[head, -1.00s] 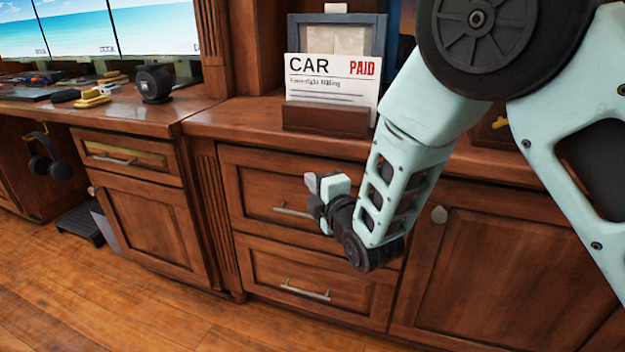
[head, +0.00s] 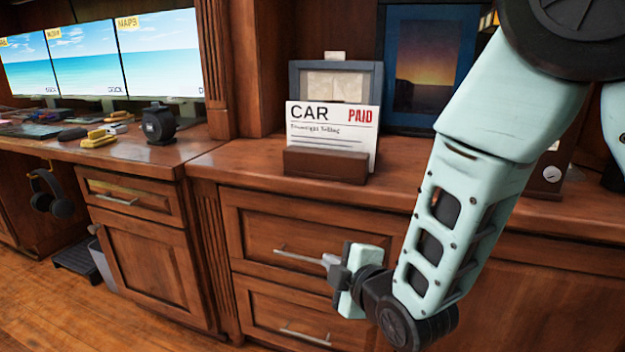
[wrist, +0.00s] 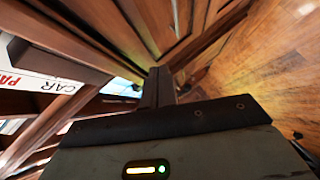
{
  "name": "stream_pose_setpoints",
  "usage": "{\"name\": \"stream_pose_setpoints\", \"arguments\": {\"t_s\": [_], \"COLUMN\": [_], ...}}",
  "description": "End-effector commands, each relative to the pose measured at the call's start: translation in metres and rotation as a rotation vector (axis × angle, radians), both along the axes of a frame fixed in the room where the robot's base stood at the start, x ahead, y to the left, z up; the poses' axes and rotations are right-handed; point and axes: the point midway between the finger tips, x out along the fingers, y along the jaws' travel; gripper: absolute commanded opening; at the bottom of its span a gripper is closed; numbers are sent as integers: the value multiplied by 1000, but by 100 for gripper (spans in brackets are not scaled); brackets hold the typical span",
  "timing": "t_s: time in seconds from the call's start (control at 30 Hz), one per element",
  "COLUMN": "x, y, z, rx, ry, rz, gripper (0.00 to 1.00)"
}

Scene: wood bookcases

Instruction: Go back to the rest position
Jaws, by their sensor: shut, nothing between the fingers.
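My gripper (head: 328,261) is at the lower middle of the head view, in front of the drawers below the counter. Its fingers are together and point left, with nothing held between them. In the head view it overlaps the handle of the upper drawer (head: 300,232); I cannot tell how far apart they are. In the wrist view the shut fingers (wrist: 161,88) show as one dark bar pointing up the picture. My pale green arm comes down from the upper right of the head view.
A "CAR PAID" card (head: 330,128) stands in a wooden holder (head: 325,165) on the counter, before a grey frame. A sunset picture (head: 430,65) leans behind. Monitors (head: 160,52) and a dark round device (head: 158,124) are on the left desk. Headphones (head: 52,192) hang below. Floor is open at lower left.

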Motion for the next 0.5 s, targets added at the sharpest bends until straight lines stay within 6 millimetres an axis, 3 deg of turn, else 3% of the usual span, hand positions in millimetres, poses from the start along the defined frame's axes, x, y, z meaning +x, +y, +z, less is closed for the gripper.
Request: {"name": "stream_pose_setpoints", "arguments": {"t_s": [0.27,0.5], "x": [-71,-157], "y": [-5,-34], "z": [-1,9], "rx": [196,205], "ry": [608,1028], "rz": [-143,-377], "gripper": [0,0]}}
